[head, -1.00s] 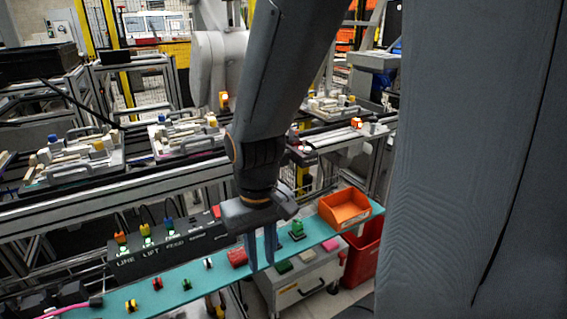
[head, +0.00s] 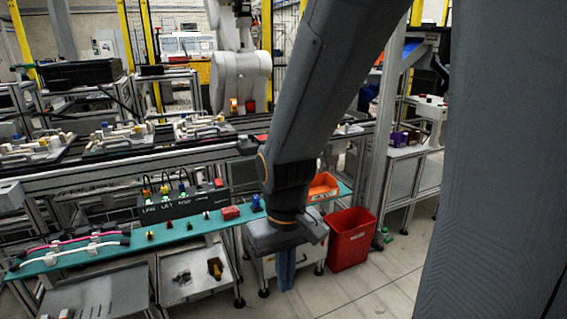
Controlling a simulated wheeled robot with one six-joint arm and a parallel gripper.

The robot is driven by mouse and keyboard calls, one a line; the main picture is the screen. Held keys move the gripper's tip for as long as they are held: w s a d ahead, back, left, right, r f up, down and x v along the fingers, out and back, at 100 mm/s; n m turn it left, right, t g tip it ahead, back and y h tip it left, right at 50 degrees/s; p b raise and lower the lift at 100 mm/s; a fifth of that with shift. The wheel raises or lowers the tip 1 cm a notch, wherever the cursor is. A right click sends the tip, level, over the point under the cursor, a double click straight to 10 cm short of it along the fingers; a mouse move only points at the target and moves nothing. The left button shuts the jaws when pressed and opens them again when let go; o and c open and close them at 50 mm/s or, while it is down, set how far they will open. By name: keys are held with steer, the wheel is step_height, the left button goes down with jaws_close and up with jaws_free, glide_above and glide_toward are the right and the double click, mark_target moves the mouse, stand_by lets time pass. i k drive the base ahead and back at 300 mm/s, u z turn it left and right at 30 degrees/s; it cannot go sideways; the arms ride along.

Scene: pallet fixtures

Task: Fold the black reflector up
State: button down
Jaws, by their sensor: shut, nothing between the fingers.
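I cannot make out the black reflector for certain in the head view; the small parts on the narrow teal shelf (head: 101,252) are too small to tell apart. My gripper (head: 286,283) hangs pointing down in front of the shelf's right part. Its blue-grey fingers are together with nothing between them, and they show against the white cabinet and floor behind. My arm hides part of the shelf and the conveyor behind it.
A black button box (head: 182,205) stands behind the shelf. An orange bin (head: 322,187) sits at the shelf's right end, above a red crate (head: 351,239) on the floor. Pallets with fixtures (head: 118,137) stand on the conveyor behind. Tiled floor at the lower right is clear.

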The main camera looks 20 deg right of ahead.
mark_target(261, 139)
steer(key=z, duration=0.05)
steer(key=k, duration=0.1)
steer(key=u, duration=0.8)
steer(key=i, duration=0.5)
steer(key=u, duration=0.5)
steer(key=i, duration=0.65)
steer(key=z, duration=0.75)
steer(key=i, duration=0.5)
steer(key=z, duration=0.65)
